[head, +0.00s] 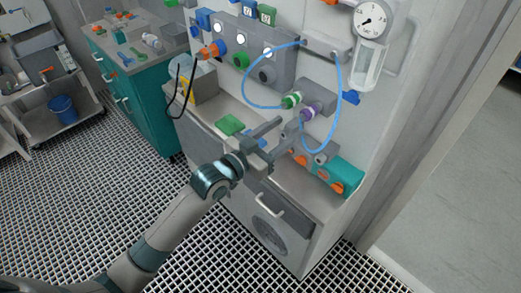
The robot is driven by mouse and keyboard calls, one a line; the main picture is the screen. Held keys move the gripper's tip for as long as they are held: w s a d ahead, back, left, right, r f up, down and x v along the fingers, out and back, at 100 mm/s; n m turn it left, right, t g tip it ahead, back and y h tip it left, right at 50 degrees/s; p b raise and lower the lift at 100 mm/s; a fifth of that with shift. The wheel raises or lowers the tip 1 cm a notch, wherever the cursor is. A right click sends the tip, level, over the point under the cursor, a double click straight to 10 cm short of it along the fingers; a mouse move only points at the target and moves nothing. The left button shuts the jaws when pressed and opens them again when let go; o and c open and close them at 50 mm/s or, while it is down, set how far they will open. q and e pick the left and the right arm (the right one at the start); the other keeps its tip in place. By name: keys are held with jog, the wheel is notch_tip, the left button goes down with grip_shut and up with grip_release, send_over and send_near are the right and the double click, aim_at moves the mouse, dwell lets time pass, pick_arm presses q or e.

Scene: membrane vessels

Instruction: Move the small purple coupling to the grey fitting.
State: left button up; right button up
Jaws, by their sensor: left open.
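The small purple coupling (307,114) is at the front of a grey block on the machine's wall, beside a green-and-white coupling (291,101). A blue tube (341,85) loops near both couplings; I cannot tell exactly where its ends join. A dark grey round fitting (267,75) sits on the panel, up and left of the purple coupling, and looks like the grey fitting. My left gripper (288,127) is open and empty, just below and left of the purple coupling, apparently apart from it. My right gripper is out of view.
An orange connector (212,51) with a black cable and a green fitting (240,60) share the panel. A teal block with orange knobs (340,176) stands right on the ledge. A green pad (230,125) lies left. A gauge (370,21) hangs upper right.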

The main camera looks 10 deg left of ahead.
pick_arm(q)
jog(key=b+v, duration=0.2)
jog(key=v, duration=0.6)
jog(key=shift+a, duration=0.1)
jog(key=w+a+f+n+g+y, duration=0.1)
jog(key=a+f+n+y, duration=0.2)
jog(key=f, duration=1.3)
jog(key=w+a+f+n+g+y, duration=0.1)
jog(key=a+f+g+y, duration=0.35)
jog(key=f, duration=1.15)
jog(key=s+a+f+b, duration=0.1)
jog(key=s+a+f, duration=0.15)
jog(key=f, duration=0.45)
jog(key=s+a+f, duration=0.2)
jog(key=s+f, duration=0.2)
jog(key=f, duration=0.3)
jog(key=s+a+f+n+g+y, duration=0.1)
jog(key=s+a+f+g, duration=0.1)
jog(key=s+f, duration=0.7)
jog(key=s+a+f+g+y, duration=0.1)
jog(key=s+a+f+g, duration=0.1)
jog(key=s+f, duration=0.75)
jog(key=s+f+g, duration=0.2)
jog(key=s+f, duration=0.3)
jog(key=s, duration=0.8)
jog(key=s+f+g+y+b, duration=0.1)
jog(key=s+f, duration=0.4)
jog(key=s, duration=0.8)
jog(key=shift+s+g, duration=0.2)
jog(key=shift+g, duration=0.35)
